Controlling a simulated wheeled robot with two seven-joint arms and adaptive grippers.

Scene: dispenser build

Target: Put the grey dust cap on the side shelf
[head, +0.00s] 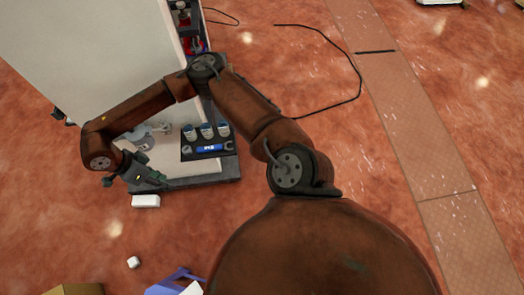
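My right arm reaches up from the bottom and bends back to the left. Its gripper (142,177) is at the left end of a low pale shelf with a dark edge (205,181). The gripper's fingers are not clear, so I cannot tell whether it is open or shut. Grey parts (143,136) lie or stand on the shelf just above the gripper, partly hidden by my arm. I cannot make out whether one of them is the grey dust cap. My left gripper is out of view.
A black tray (219,154) with several small jars and a blue label is on the shelf. A large pale panel (85,45) rises behind. A white block (145,201) and a small white piece (133,262) are below the shelf. A black cable (357,80) lies on the red floor.

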